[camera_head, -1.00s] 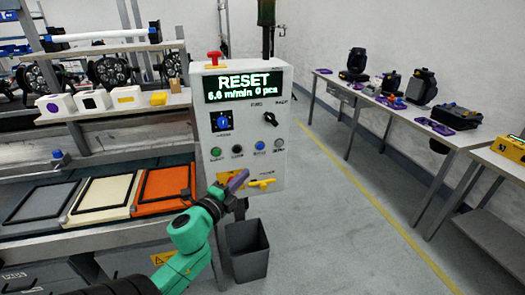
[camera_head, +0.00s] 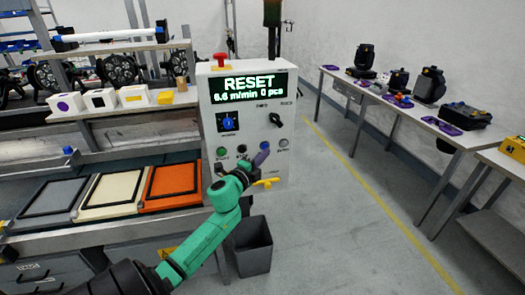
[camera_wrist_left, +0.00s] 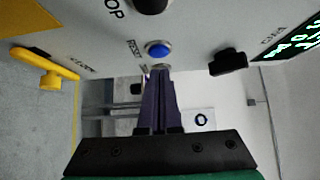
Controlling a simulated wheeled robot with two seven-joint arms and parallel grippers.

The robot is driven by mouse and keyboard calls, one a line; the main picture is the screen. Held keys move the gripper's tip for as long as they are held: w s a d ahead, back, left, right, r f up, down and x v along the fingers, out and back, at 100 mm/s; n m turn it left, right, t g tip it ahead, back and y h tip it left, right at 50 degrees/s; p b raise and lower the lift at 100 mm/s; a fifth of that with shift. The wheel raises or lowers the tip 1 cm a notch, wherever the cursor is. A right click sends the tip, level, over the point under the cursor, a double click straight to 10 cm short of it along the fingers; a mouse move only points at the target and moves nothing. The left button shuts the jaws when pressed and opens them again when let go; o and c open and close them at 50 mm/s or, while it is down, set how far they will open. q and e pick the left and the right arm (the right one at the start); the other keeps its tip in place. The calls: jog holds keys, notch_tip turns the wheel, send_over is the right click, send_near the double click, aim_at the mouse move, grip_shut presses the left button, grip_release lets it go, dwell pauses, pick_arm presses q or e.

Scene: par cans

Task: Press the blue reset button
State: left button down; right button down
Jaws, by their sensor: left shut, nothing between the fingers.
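The blue reset button (camera_head: 265,149) is on the front of the white control box, in a row of round buttons. In the left wrist view the blue button (camera_wrist_left: 158,49) sits just beyond my fingertips, on the pale panel. My left gripper (camera_head: 260,159) is shut and empty, its purple fingers just below the button in the head view. In the left wrist view the closed fingers (camera_wrist_left: 160,72) point at the panel close to the button; I cannot tell whether they touch it. The display (camera_head: 249,86) reads RESET, 6.6 m/min, 0 pcs. My right gripper is not in view.
A green button (camera_head: 221,152) and a black knob (camera_head: 275,119) are on the same panel. A yellow handle (camera_head: 266,182) sticks out below. A red mushroom button (camera_head: 221,59) tops the box. A grey bin (camera_head: 252,247) stands beneath. Framed trays (camera_head: 172,182) lie at the left.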

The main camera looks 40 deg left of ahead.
pick_arm(q)
jog(key=shift+w+a, duration=0.45)
jog(key=shift+a, duration=0.3)
